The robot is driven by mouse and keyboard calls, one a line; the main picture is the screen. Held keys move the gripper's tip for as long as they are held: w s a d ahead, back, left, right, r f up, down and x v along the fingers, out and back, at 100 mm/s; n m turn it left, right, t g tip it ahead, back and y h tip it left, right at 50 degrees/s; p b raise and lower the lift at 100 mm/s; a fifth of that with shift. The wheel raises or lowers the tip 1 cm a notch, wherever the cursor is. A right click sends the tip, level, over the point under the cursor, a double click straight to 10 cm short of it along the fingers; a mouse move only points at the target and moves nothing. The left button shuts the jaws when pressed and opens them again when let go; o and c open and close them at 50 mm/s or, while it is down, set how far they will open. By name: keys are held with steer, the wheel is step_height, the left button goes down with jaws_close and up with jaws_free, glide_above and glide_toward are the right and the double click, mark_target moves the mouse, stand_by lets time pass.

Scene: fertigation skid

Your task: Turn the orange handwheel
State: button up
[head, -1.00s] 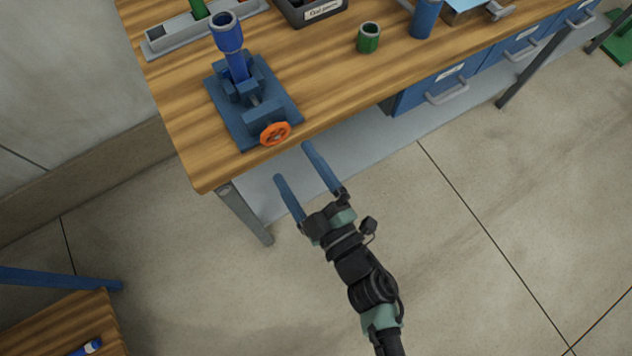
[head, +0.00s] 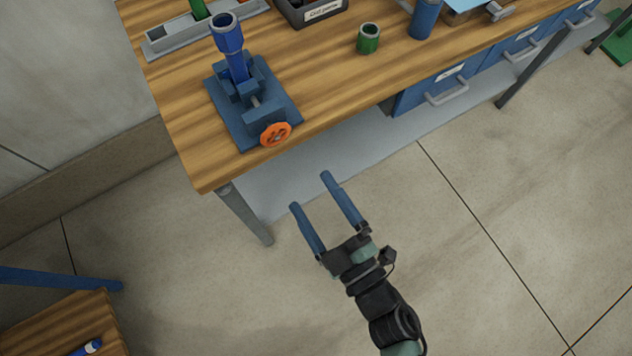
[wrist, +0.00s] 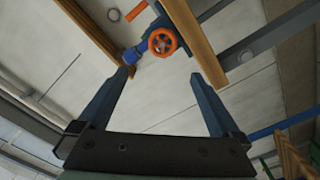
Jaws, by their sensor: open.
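The orange handwheel (head: 275,134) is on the front of a blue vise-like fixture (head: 252,100) at the near edge of the wooden bench. A blue tubular piece (head: 230,42) stands upright in the fixture. My gripper (head: 310,190) is open and empty, apart from the handwheel, in front of the bench and below and right of the wheel in the head view. In the wrist view the handwheel (wrist: 162,41) shows beyond and between the two blue fingers (wrist: 168,80), with part of the blue fixture behind it.
A grey tray (head: 200,30), a dark labelled bin (head: 318,14), a green cup (head: 368,38) and a blue cylinder (head: 424,20) stand on the bench (head: 330,85). Blue drawers (head: 445,85) hang beneath it. The floor around my gripper is clear.

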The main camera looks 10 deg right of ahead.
stand_by(0.5)
steer(key=b+v, duration=0.2)
steer(key=v, duration=1.1)
steer(key=shift+a, duration=0.1)
